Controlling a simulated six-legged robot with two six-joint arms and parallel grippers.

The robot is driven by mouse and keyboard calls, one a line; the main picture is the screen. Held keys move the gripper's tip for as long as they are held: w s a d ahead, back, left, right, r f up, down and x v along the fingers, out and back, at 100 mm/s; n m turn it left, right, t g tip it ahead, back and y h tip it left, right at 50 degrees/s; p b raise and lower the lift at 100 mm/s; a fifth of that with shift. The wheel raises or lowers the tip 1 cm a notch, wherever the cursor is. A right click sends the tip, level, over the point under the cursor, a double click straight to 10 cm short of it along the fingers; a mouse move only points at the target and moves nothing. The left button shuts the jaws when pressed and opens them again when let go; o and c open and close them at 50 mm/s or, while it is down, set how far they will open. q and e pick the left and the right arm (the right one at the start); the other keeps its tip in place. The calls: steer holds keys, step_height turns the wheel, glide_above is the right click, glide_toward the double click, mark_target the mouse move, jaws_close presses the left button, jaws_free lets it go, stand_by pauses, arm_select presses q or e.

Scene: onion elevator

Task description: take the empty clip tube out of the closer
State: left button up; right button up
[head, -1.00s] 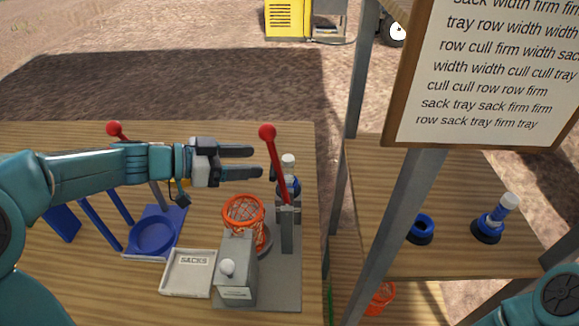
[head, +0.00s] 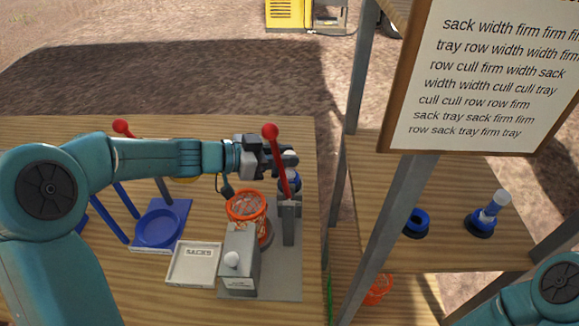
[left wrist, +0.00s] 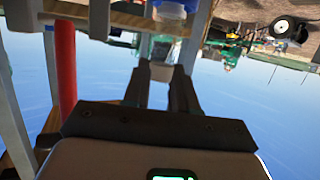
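The closer (head: 289,222) stands near the table's right edge, with its red-knobbed lever (head: 272,150) upright. The clip tube (head: 293,184), pale on top with blue below, is upright behind the lever and partly hidden by it and my gripper. My left gripper (head: 289,160) is at the tube's upper part, its fingers drawn close together around it. In the left wrist view the clear tube (left wrist: 161,48) shows at the fingertips, with a blue part beyond it, and the fingers (left wrist: 161,72) look shut on it. My right gripper is out of view; only my right arm shows at the lower right.
A white sacks tray (head: 194,280) and a blue stand (head: 158,229) are to the left. A grey post (head: 386,217) and a shelf with blue-ringed parts (head: 489,215) are right.

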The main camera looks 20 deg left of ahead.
arm_select(q)
jaws_close()
